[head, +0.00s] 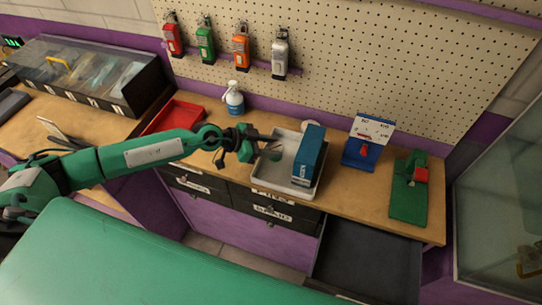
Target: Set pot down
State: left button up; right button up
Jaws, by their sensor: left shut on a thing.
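My left gripper (252,145) reaches in from the left, over the left part of the white tray (268,183) on the wooden bench. It is shut on a small grey-green thing (274,152) at its tips, which I take to be the pot. The thing is small and partly hidden by the fingers. I cannot tell whether it touches the tray floor. A tall blue box (310,150) stands in the right part of the tray, close to the held thing. My right gripper is not in view.
A red tray (165,116) and a spray bottle (234,99) are left of and behind the gripper. A blue stand with a card (360,153) and a green fixture (408,200) stand to the right. A dark drawer (365,262) is open in front. A pegboard (350,60) rises behind.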

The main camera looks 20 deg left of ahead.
pick_arm(q)
jog(key=shift+a+f, duration=0.1)
jog(key=shift+f, duration=0.7)
notch_tip(320, 180, down, 4)
jog(key=shift+r+b, duration=0.25)
jog(key=shift+b, duration=0.15)
jog(key=shift+f, duration=0.1)
jog(key=o, duration=1)
jog(key=shift+s+a+r, duration=0.2)
jog(key=shift+s+a, duration=0.05)
jog(key=shift+a, duration=0.25)
jog(key=b+v, duration=0.3)
jog(key=v, duration=0.8)
jog(key=shift+d, duration=0.1)
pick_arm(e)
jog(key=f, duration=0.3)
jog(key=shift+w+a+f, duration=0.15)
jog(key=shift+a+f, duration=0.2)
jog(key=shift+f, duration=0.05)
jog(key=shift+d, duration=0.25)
